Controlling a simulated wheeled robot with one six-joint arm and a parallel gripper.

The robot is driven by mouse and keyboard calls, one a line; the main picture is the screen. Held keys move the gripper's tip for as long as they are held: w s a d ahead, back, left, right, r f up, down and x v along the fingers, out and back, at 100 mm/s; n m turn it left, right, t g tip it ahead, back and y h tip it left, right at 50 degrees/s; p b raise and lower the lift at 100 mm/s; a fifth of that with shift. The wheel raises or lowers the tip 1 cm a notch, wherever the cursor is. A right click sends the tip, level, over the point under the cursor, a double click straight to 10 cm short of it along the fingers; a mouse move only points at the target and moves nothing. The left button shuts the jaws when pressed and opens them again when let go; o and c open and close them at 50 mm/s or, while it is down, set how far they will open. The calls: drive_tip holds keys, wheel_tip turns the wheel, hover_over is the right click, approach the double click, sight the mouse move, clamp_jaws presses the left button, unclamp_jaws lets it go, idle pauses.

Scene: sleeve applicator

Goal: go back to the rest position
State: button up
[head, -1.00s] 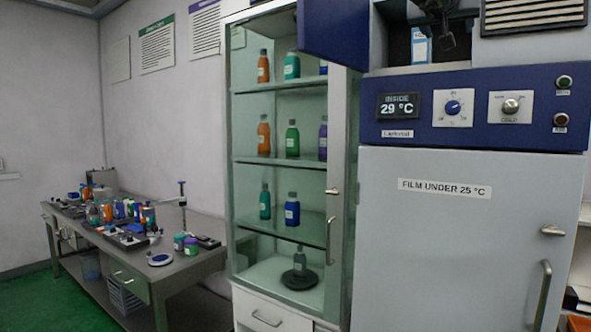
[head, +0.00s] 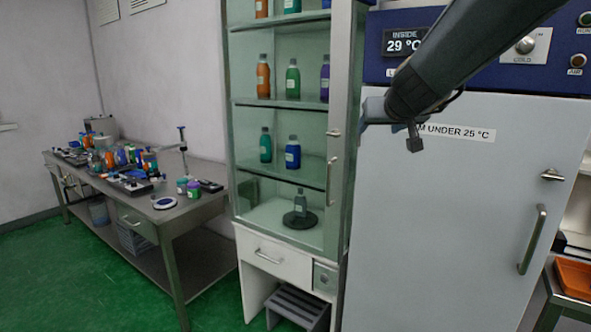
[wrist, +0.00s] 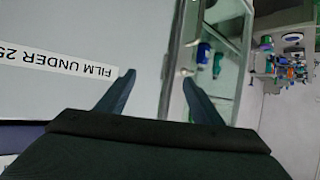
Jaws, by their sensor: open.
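My gripper shows in the wrist view (wrist: 158,82) with its two dark fingers spread apart and nothing between them. In the head view my arm reaches in from the upper right, in front of the cold cabinet door (head: 430,220). The gripper's end there is partly hidden by my own wrist. Beyond the fingers in the wrist view are the cold cabinet door and its label "FILM UNDER 25 °C" (wrist: 60,65), upside down.
A glass cabinet (head: 341,150) with several bottles stands left of the cold cabinet, its handle side near my gripper. A cluttered workbench (head: 190,207) stands at the left wall. An orange tray (head: 573,279) is at the lower right. Green floor (head: 100,290) is clear in front.

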drive_tip(key=s+a+f+g+y, duration=0.1)
drive_tip(key=s+f+g, duration=0.15)
drive_tip(key=f, duration=0.35)
drive_tip(key=s+a+f+g, duration=0.1)
drive_tip(key=s+f, duration=0.2)
drive_tip(key=f, duration=0.2)
drive_tip(key=s+f+g, duration=0.8)
drive_tip(key=s+f, duration=1.3)
drive_tip(key=s, duration=0.3)
drive_tip(key=shift+s+d+h, duration=0.25)
drive_tip(key=shift+s+h, duration=0.05)
drive_tip(key=shift+s, duration=0.1)
